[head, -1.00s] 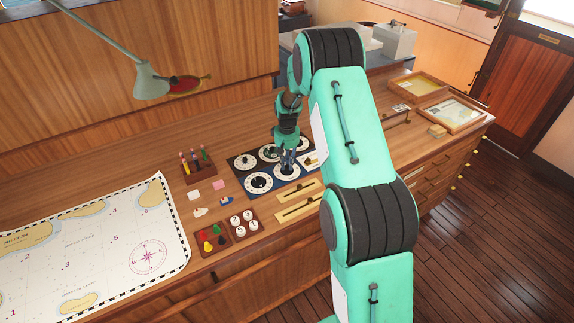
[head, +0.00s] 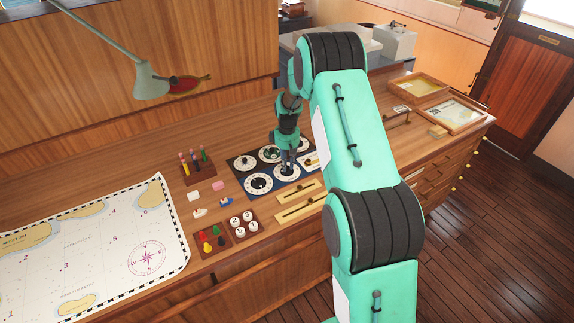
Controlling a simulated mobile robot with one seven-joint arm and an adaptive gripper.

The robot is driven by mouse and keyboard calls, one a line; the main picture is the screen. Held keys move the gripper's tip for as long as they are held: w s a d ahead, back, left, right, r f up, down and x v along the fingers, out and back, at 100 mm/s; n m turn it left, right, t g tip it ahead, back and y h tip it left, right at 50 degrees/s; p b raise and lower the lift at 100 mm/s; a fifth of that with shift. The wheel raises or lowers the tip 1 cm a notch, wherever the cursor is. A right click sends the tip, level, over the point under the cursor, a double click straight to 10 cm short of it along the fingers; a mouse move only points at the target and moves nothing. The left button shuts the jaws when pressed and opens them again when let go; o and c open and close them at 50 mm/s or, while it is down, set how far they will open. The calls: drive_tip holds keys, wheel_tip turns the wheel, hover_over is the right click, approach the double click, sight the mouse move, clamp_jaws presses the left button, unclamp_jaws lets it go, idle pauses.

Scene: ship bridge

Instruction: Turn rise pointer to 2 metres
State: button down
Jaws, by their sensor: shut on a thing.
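A dark blue panel (head: 240,172) with several white-faced dials lies on the wooden desk. My gripper (head: 287,172) points down at the lower middle dial (head: 279,173) of this panel. It is shut on that dial's pointer, which is mostly hidden behind the fingers. The dial's markings are too small to read, so I cannot tell which dial is the rise dial or where the pointer stands. A lower left dial (head: 258,183), an upper left dial (head: 243,161) and an upper middle dial (head: 268,153) show beside it.
Two wooden slider strips (head: 298,204) lie in front of the panel. A peg rack (head: 197,166), small blocks, a tray of coloured pawns (head: 212,238) and a tray of numbered discs (head: 242,224) stand left. A chart (head: 100,245) covers the left desk. My arm hides part of the right.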

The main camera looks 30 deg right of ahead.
drive_tip(key=c, duration=1.6)
unclamp_jaws()
drive_tip(key=shift+r, duration=0.15)
drive_tip(key=shift+r, duration=5.85)
